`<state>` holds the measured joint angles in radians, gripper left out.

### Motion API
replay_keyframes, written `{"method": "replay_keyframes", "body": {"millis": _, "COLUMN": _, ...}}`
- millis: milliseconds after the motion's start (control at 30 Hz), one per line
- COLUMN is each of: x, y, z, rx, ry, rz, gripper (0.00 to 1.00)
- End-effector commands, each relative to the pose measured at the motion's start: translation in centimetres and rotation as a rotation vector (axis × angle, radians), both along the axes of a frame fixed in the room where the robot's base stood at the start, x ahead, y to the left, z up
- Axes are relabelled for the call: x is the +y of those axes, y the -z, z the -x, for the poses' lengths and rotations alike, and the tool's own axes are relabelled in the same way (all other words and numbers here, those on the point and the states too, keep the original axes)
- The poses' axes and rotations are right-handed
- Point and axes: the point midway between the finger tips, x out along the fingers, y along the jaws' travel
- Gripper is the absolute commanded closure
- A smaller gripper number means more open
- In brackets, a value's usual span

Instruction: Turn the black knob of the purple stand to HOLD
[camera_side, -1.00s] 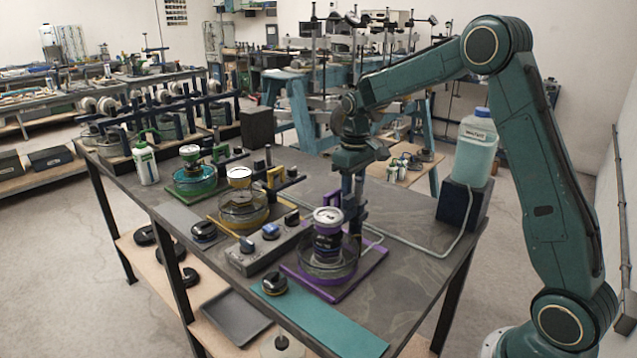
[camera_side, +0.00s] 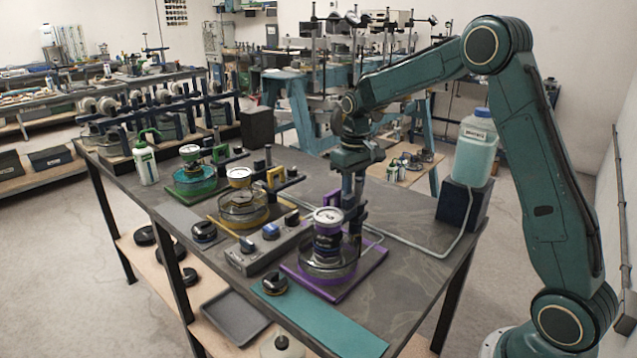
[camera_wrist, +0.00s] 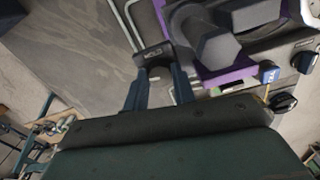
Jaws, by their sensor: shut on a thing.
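The purple stand (camera_side: 352,280) stands on the grey bench in the side view, with a glass dish and a dark can (camera_side: 328,235) on it. Its purple plate (camera_wrist: 232,74) also shows at upper right in the wrist view. My gripper (camera_side: 350,225) points down behind the can, at the stand's rear. In the wrist view my gripper's fingers (camera_wrist: 160,82) are shut on a black block-like knob (camera_wrist: 153,55) with a small light label, too small to read surely. The knob is hidden in the side view, and its pointing direction cannot be told.
A grey box with black and blue knobs (camera_side: 268,243) lies left of the purple stand. Yellow (camera_side: 240,205) and green (camera_side: 193,178) stands are farther left. A jug (camera_side: 478,145) on a dark block stands right, with tubing across the bench. A loose black knob (camera_side: 274,283) lies in front.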

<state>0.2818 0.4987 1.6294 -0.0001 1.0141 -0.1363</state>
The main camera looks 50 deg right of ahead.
Motion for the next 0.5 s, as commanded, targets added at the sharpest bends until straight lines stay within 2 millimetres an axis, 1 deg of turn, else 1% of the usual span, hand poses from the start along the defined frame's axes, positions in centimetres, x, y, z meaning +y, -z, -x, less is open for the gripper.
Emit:
{"method": "replay_keyframes", "body": {"millis": 267, "x": 0.00, "y": -0.11, "z": -0.03, "rx": -0.002, "ry": 0.221, "rz": 0.000, "gripper": 0.97}}
{"method": "replay_keyframes", "body": {"millis": 500, "x": -0.01, "y": -0.13, "z": -0.03, "rx": -0.002, "ry": 0.448, "rz": 0.001, "gripper": 0.97}}
